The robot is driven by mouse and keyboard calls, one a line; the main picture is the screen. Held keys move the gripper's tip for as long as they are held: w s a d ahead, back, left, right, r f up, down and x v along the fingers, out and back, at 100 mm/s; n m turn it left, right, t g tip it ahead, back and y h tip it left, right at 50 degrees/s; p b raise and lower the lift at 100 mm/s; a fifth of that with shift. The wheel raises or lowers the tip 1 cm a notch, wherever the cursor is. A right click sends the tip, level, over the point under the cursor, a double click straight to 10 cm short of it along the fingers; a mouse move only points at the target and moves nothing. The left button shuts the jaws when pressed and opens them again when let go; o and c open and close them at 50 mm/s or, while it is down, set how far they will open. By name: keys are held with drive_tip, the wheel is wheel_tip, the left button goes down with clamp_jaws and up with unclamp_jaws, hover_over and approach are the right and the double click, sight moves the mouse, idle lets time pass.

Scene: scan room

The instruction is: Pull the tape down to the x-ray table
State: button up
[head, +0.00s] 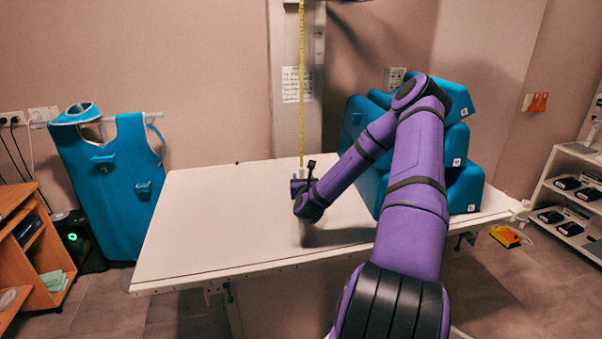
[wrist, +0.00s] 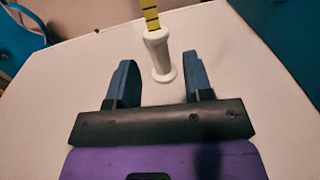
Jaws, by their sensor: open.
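The yellow tape (head: 302,80) hangs straight down in front of the column at the back of the table. In the wrist view my gripper (wrist: 159,72) is open, with one blue finger to each side of the handle's lower part and a gap on both sides. The white x-ray table (head: 220,220) lies below. In the head view my gripper (head: 302,186) is small and dark and partly hides the handle. I cannot tell whether the handle's base touches the table.
Blue cushions (head: 465,190) are stacked on the table's right part, behind my arm. A blue apron (head: 110,190) hangs at the left. The table's left half is clear.

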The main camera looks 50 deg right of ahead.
sight(302, 175)
drive_tip(key=x, duration=0.6)
